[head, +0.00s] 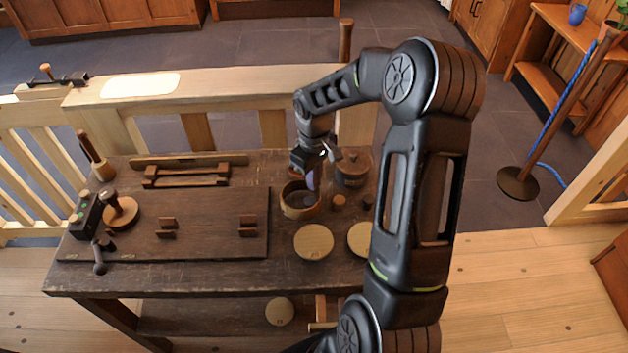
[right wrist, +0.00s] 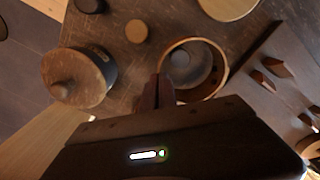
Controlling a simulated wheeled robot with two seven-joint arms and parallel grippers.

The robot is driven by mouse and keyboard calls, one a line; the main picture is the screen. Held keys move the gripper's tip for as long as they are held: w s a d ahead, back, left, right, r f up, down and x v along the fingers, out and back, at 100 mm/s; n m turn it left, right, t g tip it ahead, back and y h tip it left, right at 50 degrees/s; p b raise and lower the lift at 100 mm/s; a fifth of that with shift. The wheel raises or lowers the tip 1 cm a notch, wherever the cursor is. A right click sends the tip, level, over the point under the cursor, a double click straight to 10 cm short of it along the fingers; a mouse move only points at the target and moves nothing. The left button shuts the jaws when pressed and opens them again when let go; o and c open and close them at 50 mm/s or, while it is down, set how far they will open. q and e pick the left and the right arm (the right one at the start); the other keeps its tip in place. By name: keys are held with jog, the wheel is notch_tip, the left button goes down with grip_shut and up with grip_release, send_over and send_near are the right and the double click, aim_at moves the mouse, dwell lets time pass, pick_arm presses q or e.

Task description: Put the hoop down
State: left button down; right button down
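The hoop (head: 301,209) is a pale wooden ring at the back right of the dark workbench (head: 200,272). In the right wrist view the hoop (right wrist: 221,91) shows from above, with a grey round shape seen through its opening. My right gripper (head: 313,176) reaches down at the hoop's far right wall. In the right wrist view its dark fingers (right wrist: 161,91) are close together at the hoop's rim and seem to pinch its wall. Whether the hoop's underside touches the bench cannot be told. My left gripper is not in view.
A lidded round pot (head: 352,170) stands right behind the hoop, with small knobs (head: 338,201) beside it. Pale discs (head: 314,242) lie in front. A dark board (head: 205,225) with wooden brackets lies left. A wooden railing (head: 230,85) runs behind the bench.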

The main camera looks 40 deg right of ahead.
jog(key=shift+f, duration=0.55)
jog(key=shift+f, duration=0.1)
jog(key=c, duration=2.1)
grip_release()
jog(key=shift+o, duration=0.7)
